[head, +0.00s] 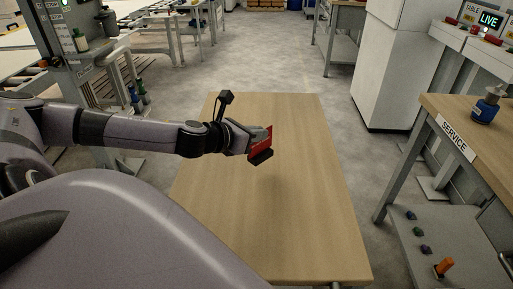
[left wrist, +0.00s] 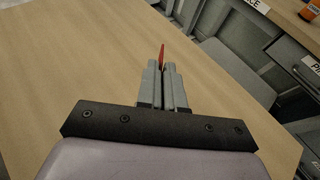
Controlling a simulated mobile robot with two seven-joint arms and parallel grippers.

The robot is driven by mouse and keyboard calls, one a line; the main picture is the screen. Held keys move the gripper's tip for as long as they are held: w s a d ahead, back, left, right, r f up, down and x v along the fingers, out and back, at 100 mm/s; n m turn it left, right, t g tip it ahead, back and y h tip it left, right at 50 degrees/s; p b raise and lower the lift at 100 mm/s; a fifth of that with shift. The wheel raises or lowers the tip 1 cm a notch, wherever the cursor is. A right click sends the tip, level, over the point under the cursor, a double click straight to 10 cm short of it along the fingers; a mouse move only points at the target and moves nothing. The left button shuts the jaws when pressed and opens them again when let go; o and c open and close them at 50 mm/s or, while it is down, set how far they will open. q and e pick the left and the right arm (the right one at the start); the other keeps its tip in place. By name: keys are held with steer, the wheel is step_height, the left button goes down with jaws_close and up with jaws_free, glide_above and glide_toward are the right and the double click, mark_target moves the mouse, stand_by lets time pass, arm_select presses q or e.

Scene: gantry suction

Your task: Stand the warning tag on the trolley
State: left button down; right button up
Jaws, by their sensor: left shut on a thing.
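The warning tag (head: 262,142) is a red plate with a dark base at its lower edge. My left gripper (head: 258,138) is shut on it, and it leans a little in the head view. It is over the middle of the wooden top that I take to be the trolley (head: 290,215). I cannot tell how far its base is above the wood. In the left wrist view the tag (left wrist: 162,54) shows as a thin red edge between the two grey fingers (left wrist: 162,82), with the wooden top (left wrist: 70,60) below. My right gripper is not in view.
The wooden top is otherwise bare. To the right stands a bench marked SERVICE (head: 453,138) with a blue bottle (head: 486,109) on it and an orange item (head: 444,267) on its lower shelf. A white cabinet (head: 392,70) stands behind. Grey floor lies beyond the trolley.

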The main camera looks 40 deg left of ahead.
mark_target(256, 155)
arm_select(q)
steer(key=shift+f+b, duration=0.5)
steer(key=shift+f, duration=1.7)
steer(key=shift+f, duration=0.2)
steer(key=c, duration=1.3)
jaws_free()
